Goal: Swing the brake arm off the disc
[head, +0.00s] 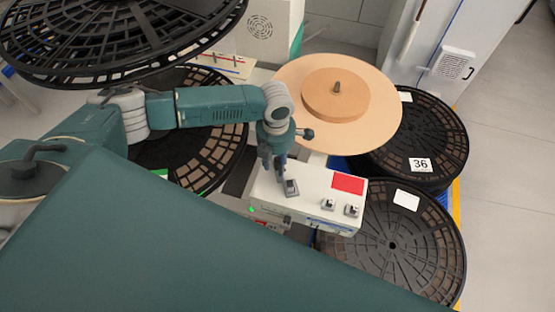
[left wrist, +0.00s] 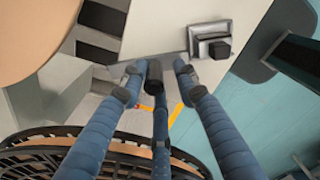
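The tan disc (head: 382,118) with a smaller round hub (head: 330,97) lies at the back of the grey-white station box. Its edge also shows at the upper left of the left wrist view (left wrist: 30,35). A stem with a dark round knob (head: 307,134) shows beside my left wrist; I cannot tell whether it is the brake arm. My left gripper (head: 273,172) points down over the box, just left of a switch (head: 291,187). Its fingers (left wrist: 155,78) show nothing held, but their opening is unclear. My right gripper is not in view.
Black slotted reels stand right of the box, one labelled 36 (head: 419,164), another in front (head: 392,245). A large black reel (head: 120,40) fills the upper left, close above my left arm. Open floor (head: 510,150) lies at the right.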

